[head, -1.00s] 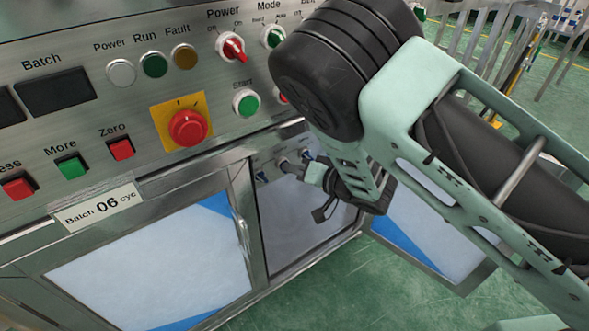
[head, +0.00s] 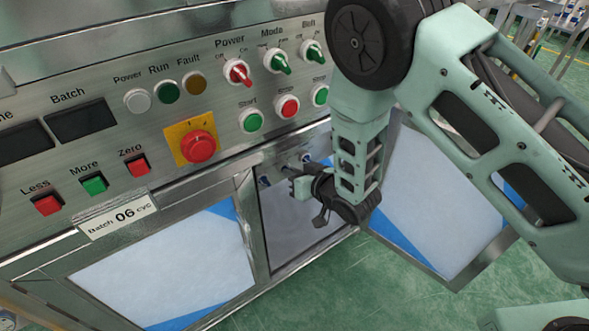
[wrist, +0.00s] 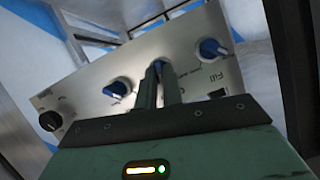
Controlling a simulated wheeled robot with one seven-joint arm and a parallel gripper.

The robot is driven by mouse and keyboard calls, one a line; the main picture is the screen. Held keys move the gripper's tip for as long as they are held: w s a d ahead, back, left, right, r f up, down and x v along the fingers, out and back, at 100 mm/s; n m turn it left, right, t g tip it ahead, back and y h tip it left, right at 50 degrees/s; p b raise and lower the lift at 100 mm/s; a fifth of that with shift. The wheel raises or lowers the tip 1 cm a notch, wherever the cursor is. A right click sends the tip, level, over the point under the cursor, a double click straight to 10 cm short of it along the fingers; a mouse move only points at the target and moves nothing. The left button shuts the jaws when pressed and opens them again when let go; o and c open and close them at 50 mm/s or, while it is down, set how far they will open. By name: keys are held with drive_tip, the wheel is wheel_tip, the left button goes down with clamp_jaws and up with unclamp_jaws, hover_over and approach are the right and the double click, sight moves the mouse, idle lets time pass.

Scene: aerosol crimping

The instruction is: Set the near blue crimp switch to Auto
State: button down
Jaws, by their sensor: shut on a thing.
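A small metal panel carries blue switches inside the open cabinet bay. In the wrist view there is a left blue switch (wrist: 117,88), a middle blue switch (wrist: 157,66) partly hidden by my fingers, and a right blue switch (wrist: 212,48) near the word Fill. My gripper (wrist: 166,82) is shut on the middle blue switch. Its label and pointer direction are not readable. In the head view my gripper (head: 298,177) reaches into the bay, with one blue switch (head: 265,181) to its left and another (head: 307,157) just behind it.
A black knob (wrist: 50,121) sits at the small panel's left end. The main panel above bears a red emergency button (head: 198,146), a red Power switch (head: 239,73) and green switches. An open door (head: 435,200) stands right of my gripper, close to my arm.

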drive_tip(key=n+t+h, duration=0.1)
drive_tip(key=n, duration=0.1)
drive_tip(key=n+t+h, duration=0.1)
drive_tip(key=n, duration=0.2)
drive_tip(key=n+t+h, duration=0.1)
drive_tip(key=n+h, duration=0.1)
drive_tip(key=shift+s+a+f+n, duration=0.15)
drive_tip(key=shift+s+a+n, duration=0.15)
drive_tip(key=shift+a, duration=0.1)
drive_tip(key=shift+t, duration=0.3)
idle(0.4)
drive_tip(key=c, duration=1.5)
unclamp_jaws()
drive_tip(key=shift+c, duration=0.2)
drive_tip(key=p+v, duration=0.3)
drive_tip(key=v, duration=1.4)
drive_tip(key=shift+s, duration=0.2)
drive_tip(key=shift+w, duration=0.1)
